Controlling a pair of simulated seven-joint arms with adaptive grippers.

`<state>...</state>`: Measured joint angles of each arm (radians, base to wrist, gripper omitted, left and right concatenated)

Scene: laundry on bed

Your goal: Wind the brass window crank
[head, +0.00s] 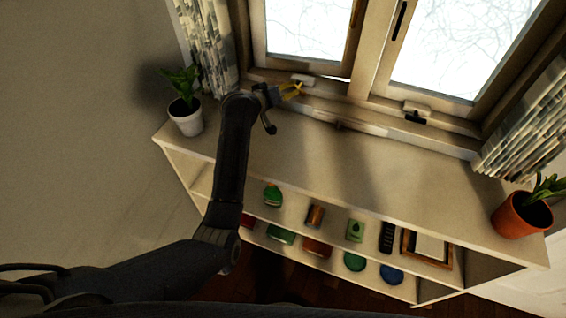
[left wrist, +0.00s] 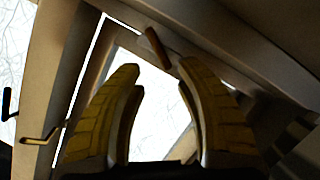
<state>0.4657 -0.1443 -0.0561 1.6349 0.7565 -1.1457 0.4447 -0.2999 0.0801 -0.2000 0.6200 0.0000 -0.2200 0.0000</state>
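A short brown bar (left wrist: 157,47) shows just beyond the fingertips; I see no contact. A bent brass-coloured handle (left wrist: 40,138) sits on the frame at the left of that view, apart from the fingers. I cannot tell which of these is the crank. No crank shows clearly in the head view. My right gripper is out of view.
A white shelf unit (head: 440,190) stands under the window; its middle top is clear. A plant in a white pot (head: 186,117) stands at its left end, one in a terracotta pot (head: 520,215) at its right. Patterned curtains (head: 209,45) hang at both sides.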

